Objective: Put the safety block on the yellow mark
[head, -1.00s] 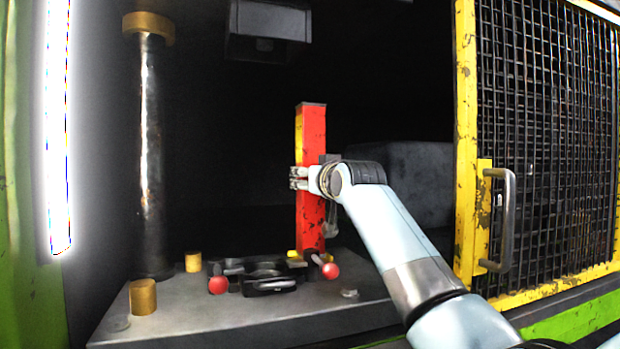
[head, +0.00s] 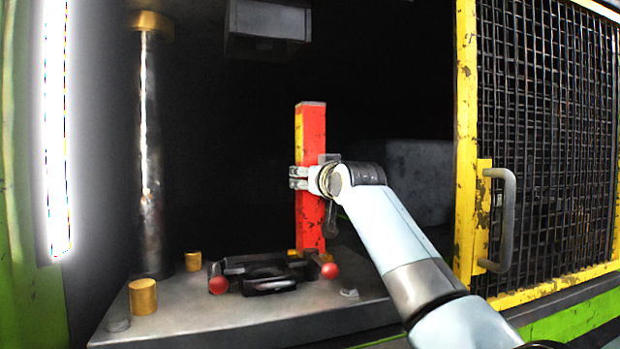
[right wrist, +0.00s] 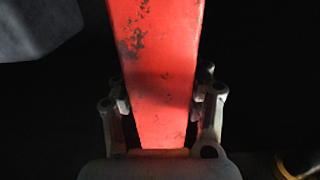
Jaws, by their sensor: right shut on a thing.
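The safety block (head: 311,130) is a tall, upright red post with a yellow left side and worn paint. It stands at the back of the press bed, behind the black die. My right gripper (head: 300,178) is shut on it around mid-height. In the right wrist view the red block (right wrist: 160,75) runs between the two fingers (right wrist: 163,100). A small yellow patch (head: 293,252) shows at the block's foot, perhaps part of the yellow mark. Whether the block's foot touches the bed is hard to tell. My left gripper is not in view.
A black die with two red knobs (head: 218,285) lies on the grey bed (head: 220,325). Brass cylinders (head: 143,297) and a steel column (head: 150,160) stand at left. A dark ram (head: 268,22) hangs above. A yellow-framed mesh gate (head: 548,130) is at right.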

